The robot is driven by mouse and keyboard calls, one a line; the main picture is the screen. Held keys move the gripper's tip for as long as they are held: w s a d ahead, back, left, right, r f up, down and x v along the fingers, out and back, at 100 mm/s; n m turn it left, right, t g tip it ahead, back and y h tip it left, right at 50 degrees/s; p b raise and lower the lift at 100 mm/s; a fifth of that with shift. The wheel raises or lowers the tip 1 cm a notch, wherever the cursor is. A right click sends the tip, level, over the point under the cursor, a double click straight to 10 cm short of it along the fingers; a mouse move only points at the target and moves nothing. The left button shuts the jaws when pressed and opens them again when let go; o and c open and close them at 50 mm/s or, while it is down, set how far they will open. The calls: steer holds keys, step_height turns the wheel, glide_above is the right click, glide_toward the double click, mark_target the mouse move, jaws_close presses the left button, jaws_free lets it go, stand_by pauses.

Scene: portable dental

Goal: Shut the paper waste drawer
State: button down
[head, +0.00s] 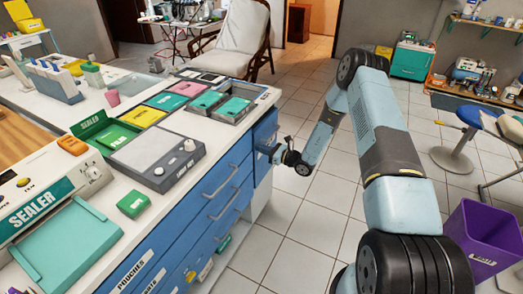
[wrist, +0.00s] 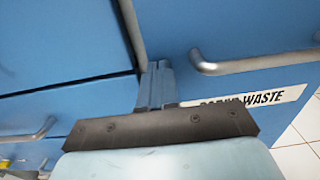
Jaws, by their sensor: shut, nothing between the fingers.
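The paper waste drawer (head: 266,132) is the blue front at the far end of the counter's drawer bank. It seems to stand a little out from the fronts beside it; how far is hard to tell. In the wrist view its front (wrist: 255,82) bears a grey bar handle (wrist: 255,63) and a white label, partly hidden by my gripper. My gripper (head: 270,151) is shut and empty at this drawer. In the wrist view the closed fingertips (wrist: 157,68) are at the front's left edge, left of the handle. I cannot tell whether they touch it.
Other blue drawers with bar handles (head: 223,205) line the counter towards the near side. The counter top holds a sealer (head: 45,215), a grey scale (head: 158,155) and coloured trays. A purple bin (head: 480,240) stands at right. Tiled floor (head: 310,222) is clear beside the drawers.

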steer(key=shift+a+r, duration=0.2)
steer(key=shift+a, duration=0.35)
steer(key=v, duration=1.5)
steer(key=s+a+r+n+g+h, duration=0.1)
steer(key=s+r+n+g, duration=0.3)
steer(key=r, duration=0.6)
steer(key=s+a+r+n+g+h, duration=0.1)
steer(key=s+r+n+g+h, duration=0.2)
steer(key=r+n, duration=0.45)
steer(key=s+a+r+n+g, duration=0.1)
steer(key=s+r+n+g, duration=0.4)
steer(key=r, duration=0.6)
steer(key=s+d+r+n+t+h, duration=0.3)
steer(key=s+d+r+h, duration=0.3)
steer(key=s+r, duration=0.3)
steer(key=s+d+r+n+t+h, duration=0.4)
steer(key=s+r, duration=0.5)
steer(key=s, duration=0.7)
steer(key=shift+d+r+t+h, duration=0.4)
steer(key=shift+d+t+h, duration=0.5)
steer(key=shift+d, duration=0.35)
steer(key=shift+n, duration=0.25)
